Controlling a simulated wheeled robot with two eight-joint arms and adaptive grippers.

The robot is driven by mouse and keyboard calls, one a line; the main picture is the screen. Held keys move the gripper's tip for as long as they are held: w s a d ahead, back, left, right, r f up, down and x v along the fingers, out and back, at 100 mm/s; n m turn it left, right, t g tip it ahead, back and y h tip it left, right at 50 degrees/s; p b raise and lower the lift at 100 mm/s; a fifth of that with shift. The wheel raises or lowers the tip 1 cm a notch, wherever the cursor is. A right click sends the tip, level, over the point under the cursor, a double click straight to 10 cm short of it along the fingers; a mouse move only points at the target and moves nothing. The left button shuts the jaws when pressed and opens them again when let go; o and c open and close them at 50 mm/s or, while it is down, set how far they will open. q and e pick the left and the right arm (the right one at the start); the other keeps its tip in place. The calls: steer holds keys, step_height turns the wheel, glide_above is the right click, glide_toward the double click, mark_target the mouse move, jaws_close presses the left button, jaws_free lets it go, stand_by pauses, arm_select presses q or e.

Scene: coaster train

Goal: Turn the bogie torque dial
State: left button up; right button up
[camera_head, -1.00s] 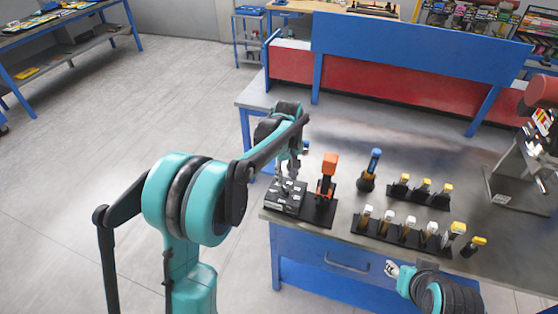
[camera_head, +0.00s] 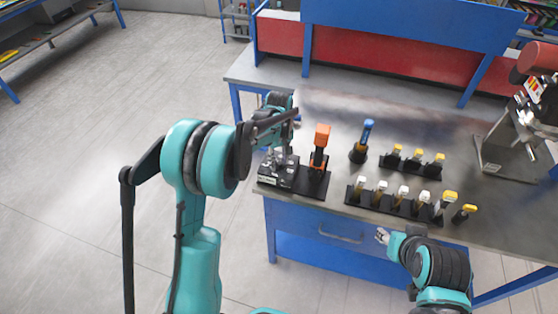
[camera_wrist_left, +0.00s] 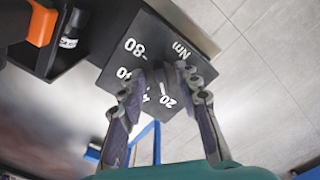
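The torque dial unit is a black box (camera_head: 272,181) at the bench's front left corner. In the left wrist view its black face (camera_wrist_left: 150,32) carries a white scale with "Nm", "80" and "20"; other numbers are partly covered. I cannot make out the dial's knob clearly between the fingers. My left gripper (camera_head: 281,160) points down over the box. In the left wrist view its two fingers (camera_wrist_left: 158,75) stand apart over the scale, one on each side; contact is unclear. My right gripper (camera_head: 382,236) is by the bench's front edge, too small to read.
An orange-and-black tool (camera_head: 320,146) stands on a black base right beside the box. A blue-topped tool (camera_head: 362,140) and two black racks of yellow- and white-topped pieces (camera_head: 408,207) stand further right. A grey stand (camera_head: 497,153) is at far right. Bare bench lies behind them.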

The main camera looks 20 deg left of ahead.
arm_select(q)
jaws_close()
steer(key=shift+m, duration=0.4)
steer(key=m, duration=0.3)
steer(key=shift+s, duration=0.1)
steer(key=m+b, duration=0.1)
steer(key=m, duration=0.3)
steer(key=shift+a, duration=0.15)
steer(key=m, duration=0.5)
steer(key=shift+a+m, duration=0.15)
steer(key=shift+m, duration=0.25)
steer(key=m, duration=0.6)
steer(key=shift+a+b, duration=0.1)
steer(key=shift+b, duration=0.2)
